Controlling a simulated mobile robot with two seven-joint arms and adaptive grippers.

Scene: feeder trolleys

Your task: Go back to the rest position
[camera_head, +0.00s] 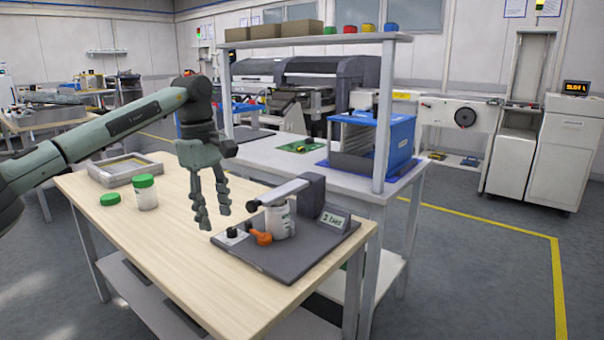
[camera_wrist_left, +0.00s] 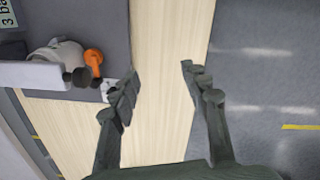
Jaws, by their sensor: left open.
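My left gripper (camera_head: 213,222) hangs fingers-down over the wooden table (camera_head: 165,255), just left of a grey fixture board. Its two fingers are apart with nothing between them. In the left wrist view the open fingers (camera_wrist_left: 158,82) point at the table's bare edge and the floor beyond. My left arm reaches in from the left of the head view. My right gripper is not in these views.
The fixture (camera_head: 285,262) carries a white container (camera_head: 277,222) under a bar, an orange knob (camera_head: 261,238) and a "3 bar" display. A green-lidded jar (camera_head: 146,193), a loose green lid (camera_head: 110,199) and a tray (camera_head: 125,168) stand left. A shelved bench (camera_head: 330,172) stands behind.

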